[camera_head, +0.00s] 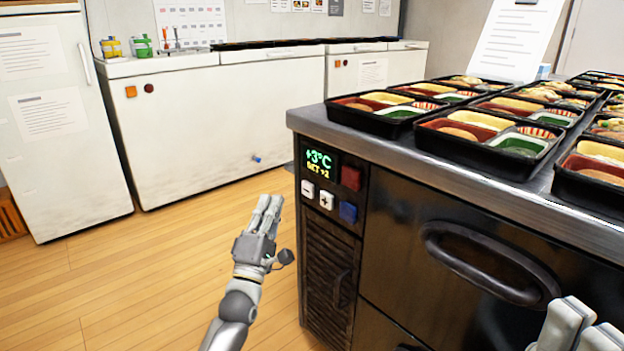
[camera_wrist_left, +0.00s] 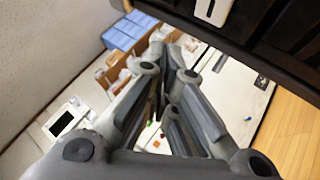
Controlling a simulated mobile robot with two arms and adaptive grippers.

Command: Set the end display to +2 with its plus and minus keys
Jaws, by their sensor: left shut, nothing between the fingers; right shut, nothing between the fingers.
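The end display (camera_head: 319,161) is on the dark end panel of the steel counter. Its large green line reads +3°C, and the small yellow line below appears to read SET +2. Below it are the white minus key (camera_head: 307,189) and white plus key (camera_head: 326,201). My left gripper (camera_head: 270,207) is shut and empty, pointing up, left of the keys and apart from them. In the left wrist view its fingers (camera_wrist_left: 165,65) are together, and a white key with a dark dash (camera_wrist_left: 212,10) shows at the top edge. My right gripper (camera_head: 580,325) is shut at the lower right.
A red button (camera_head: 351,178) and a blue button (camera_head: 348,212) sit beside the white keys. Bento trays (camera_head: 484,143) cover the counter top (camera_head: 305,121). A drawer handle (camera_head: 490,264) protrudes on the front. White chest freezers (camera_head: 200,130) stand behind; the wooden floor at left is clear.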

